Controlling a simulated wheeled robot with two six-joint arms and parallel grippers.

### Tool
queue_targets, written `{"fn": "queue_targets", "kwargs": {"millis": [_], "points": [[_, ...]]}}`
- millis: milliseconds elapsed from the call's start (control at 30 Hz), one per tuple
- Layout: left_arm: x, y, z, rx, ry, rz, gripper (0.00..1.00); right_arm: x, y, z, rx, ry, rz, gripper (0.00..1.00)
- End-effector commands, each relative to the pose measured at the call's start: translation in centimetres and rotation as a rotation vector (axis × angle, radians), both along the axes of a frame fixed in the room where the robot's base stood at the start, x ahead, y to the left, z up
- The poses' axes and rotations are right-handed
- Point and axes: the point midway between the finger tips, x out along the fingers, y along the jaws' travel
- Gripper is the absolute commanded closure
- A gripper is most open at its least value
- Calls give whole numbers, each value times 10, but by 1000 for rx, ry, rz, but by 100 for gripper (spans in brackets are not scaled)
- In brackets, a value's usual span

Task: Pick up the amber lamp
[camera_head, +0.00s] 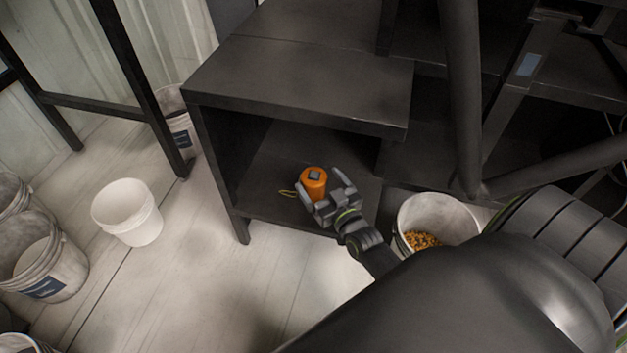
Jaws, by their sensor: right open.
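The amber lamp (312,181) is a small orange cylinder with a dark grey square on its top. It stands upright on the lower shelf (270,175) of the black unit, close to the shelf's front edge. My right gripper (327,194) reaches in from the lower right. Its jaws are open and sit close against the lamp's near right side, partly hiding it. I cannot tell whether the fingers touch the lamp. My left gripper is not in view.
The upper shelf board (300,85) overhangs behind the lamp. An empty white bucket (128,212) and other buckets (45,265) stand on the floor at left. Black posts rise at right.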

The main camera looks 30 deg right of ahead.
Motion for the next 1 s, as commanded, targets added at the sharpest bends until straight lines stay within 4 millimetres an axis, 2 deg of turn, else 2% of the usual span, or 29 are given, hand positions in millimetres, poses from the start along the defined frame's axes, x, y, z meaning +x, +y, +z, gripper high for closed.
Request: {"fn": "queue_targets", "kwargs": {"millis": [167,333,433,767,1000], "points": [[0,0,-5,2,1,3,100,12,-1,-3,0,-1,0,12],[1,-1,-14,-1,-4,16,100,37,-3,-10,-1,-2,1,12],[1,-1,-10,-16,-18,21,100,48,-4,-8,-1,-1,0,12],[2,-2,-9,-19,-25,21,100,55,-4,-7,-1,1,0,12],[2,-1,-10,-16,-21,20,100,55,-4,-8,-1,1,0,42]]}}
